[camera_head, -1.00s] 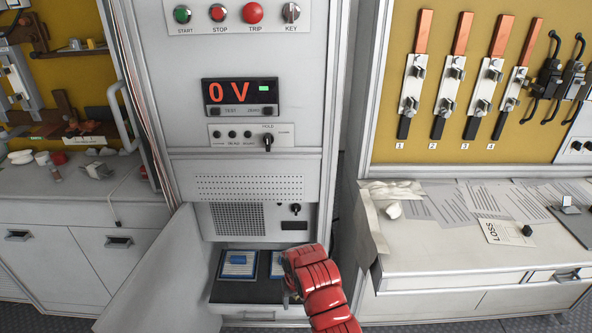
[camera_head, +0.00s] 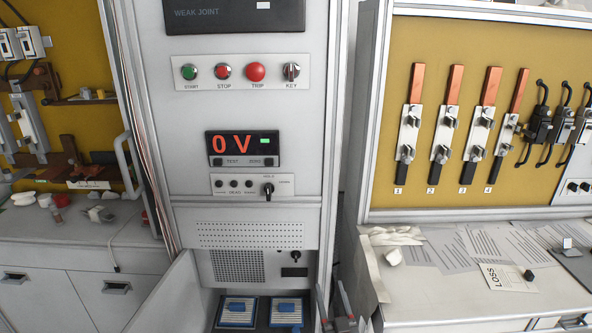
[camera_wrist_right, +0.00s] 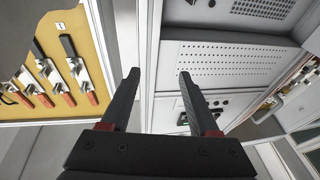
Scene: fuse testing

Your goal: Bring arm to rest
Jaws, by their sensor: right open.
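My right gripper (camera_head: 336,308) shows at the bottom of the head view, right of the open drawer or shelf at the foot of the cabinet. Its two dark fingers point up. In the right wrist view the gripper (camera_wrist_right: 157,85) has its fingers wide apart with nothing between them. The grey test cabinet (camera_head: 245,120) stands behind it, and the cabinet's perforated panel (camera_wrist_right: 225,62) shows beyond the fingers. My left gripper is not in the head view.
Two blue-topped items (camera_head: 238,311) lie in the lower bay, beside an open door (camera_head: 165,305). A bench (camera_head: 440,312) with papers stands right, below a yellow board (camera_head: 400,40) with several switches. Another bench (camera_head: 80,243) holds loose parts at left.

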